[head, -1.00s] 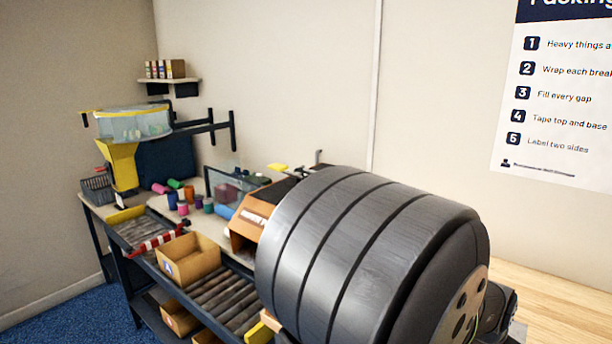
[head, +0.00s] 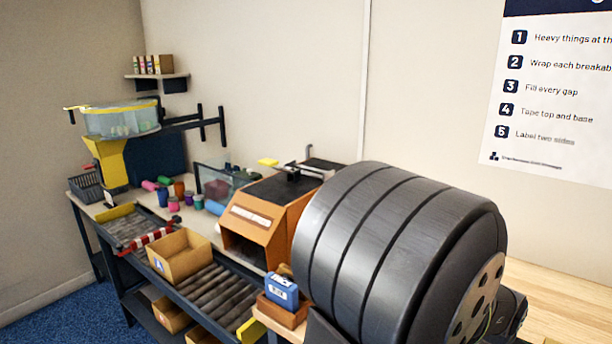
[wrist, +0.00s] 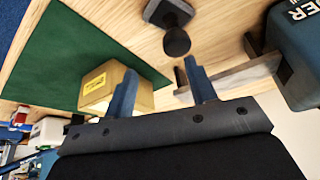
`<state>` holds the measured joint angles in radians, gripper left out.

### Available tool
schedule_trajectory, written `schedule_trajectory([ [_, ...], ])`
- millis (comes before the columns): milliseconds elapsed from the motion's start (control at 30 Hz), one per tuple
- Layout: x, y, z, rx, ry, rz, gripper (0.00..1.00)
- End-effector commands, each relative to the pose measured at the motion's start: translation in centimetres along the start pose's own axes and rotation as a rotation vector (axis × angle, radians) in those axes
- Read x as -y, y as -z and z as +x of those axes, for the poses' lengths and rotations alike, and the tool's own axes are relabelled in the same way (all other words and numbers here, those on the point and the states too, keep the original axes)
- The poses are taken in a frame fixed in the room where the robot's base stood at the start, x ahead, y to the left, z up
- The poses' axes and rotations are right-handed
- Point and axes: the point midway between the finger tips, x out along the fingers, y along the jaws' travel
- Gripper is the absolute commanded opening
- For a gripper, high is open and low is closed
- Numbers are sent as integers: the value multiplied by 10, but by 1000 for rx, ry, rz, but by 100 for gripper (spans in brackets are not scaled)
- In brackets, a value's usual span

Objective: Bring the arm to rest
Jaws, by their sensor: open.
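My gripper (wrist: 160,88) shows in the wrist view with its two blue fingers spread apart and nothing between them. A small carton with a yellow label (wrist: 108,85) lies on a green mat (wrist: 60,50) beyond the left finger; I cannot tell whether the finger touches it. In the head view my own arm fills the lower right, and the gripper is out of sight there.
The wrist view shows a dark round-knobbed object (wrist: 176,38) and a dark blue-grey case (wrist: 295,45) on the wooden table. In the head view an open carton (head: 180,257) stands on the roller conveyor (head: 215,290), beside an orange machine (head: 265,222). A blue box (head: 282,290) sits nearer.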

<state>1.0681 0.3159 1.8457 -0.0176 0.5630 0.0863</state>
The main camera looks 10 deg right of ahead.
Motion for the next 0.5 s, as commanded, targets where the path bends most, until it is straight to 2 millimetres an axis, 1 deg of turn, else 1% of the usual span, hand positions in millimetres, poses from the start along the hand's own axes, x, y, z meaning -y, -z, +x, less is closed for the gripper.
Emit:
schedule_trajectory([
  [33,-9,0,-7,-2,-2,5,51],
  [100,-21,-1,-16,-3,-2,5,51],
  [500,-80,-8,-63,-3,-1,4,51],
])
